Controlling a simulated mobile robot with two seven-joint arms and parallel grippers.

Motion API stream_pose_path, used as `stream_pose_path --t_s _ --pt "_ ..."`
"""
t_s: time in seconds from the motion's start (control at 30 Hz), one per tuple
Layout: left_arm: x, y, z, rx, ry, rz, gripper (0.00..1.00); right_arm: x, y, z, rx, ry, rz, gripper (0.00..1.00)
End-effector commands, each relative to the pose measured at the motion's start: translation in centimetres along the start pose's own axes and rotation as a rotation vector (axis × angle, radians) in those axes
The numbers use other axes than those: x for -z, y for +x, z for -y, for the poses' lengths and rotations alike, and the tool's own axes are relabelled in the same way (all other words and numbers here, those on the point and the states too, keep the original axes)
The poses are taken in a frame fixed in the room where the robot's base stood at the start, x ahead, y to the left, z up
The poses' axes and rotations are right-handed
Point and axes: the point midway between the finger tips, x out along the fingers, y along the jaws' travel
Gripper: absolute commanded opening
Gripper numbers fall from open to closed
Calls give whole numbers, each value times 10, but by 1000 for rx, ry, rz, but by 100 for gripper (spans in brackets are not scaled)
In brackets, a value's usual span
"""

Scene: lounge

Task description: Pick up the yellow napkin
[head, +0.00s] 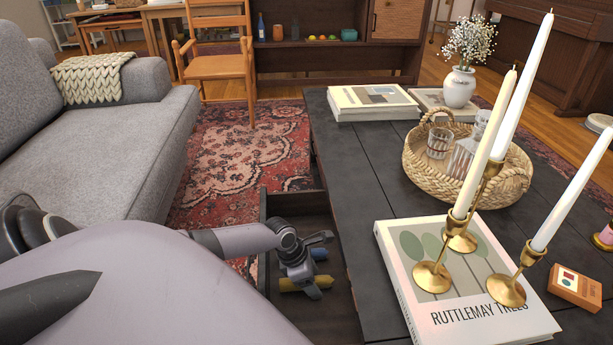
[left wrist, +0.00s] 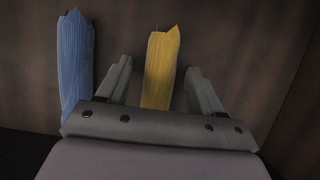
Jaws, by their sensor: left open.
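The yellow napkin (left wrist: 160,68) lies in the open drawer (head: 285,205) of the dark coffee table. In the left wrist view it is a folded yellow strip with a pointed end, between my two fingers. My left gripper (left wrist: 160,85) is open, with one finger on each side of the napkin; I cannot tell whether they touch it. In the head view the napkin (head: 292,284) shows partly beneath my left gripper (head: 310,265). A blue napkin (left wrist: 75,68) lies to its left in the wrist view, outside the fingers. My right gripper is out of view.
The drawer walls stand close around my left gripper. The coffee table (head: 350,175) carries a large book (head: 395,265), brass candlesticks with tall candles (head: 505,290), a woven basket (head: 415,165) and a flower vase (head: 460,88). A grey sofa (head: 100,150) is at the left.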

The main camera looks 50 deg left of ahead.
Motion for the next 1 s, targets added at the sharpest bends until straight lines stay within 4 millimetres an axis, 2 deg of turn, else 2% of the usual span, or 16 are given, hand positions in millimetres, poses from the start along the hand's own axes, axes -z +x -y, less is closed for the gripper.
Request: stream_pose_path --t_s 0.23,0.37,0.4,0.43,0.9,1.0 --pt "1 1 0 0 -1 0 66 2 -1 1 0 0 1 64" --pt "1 1 0 0 0 0 24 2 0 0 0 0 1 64" --pt "1 1 0 0 0 0 11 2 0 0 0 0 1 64" --pt "1 1 0 0 0 0 6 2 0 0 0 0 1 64" --pt "1 1 0 0 2 -1 6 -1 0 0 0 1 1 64" --pt "-4 -10 0 1 0 -1 6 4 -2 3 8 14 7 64"
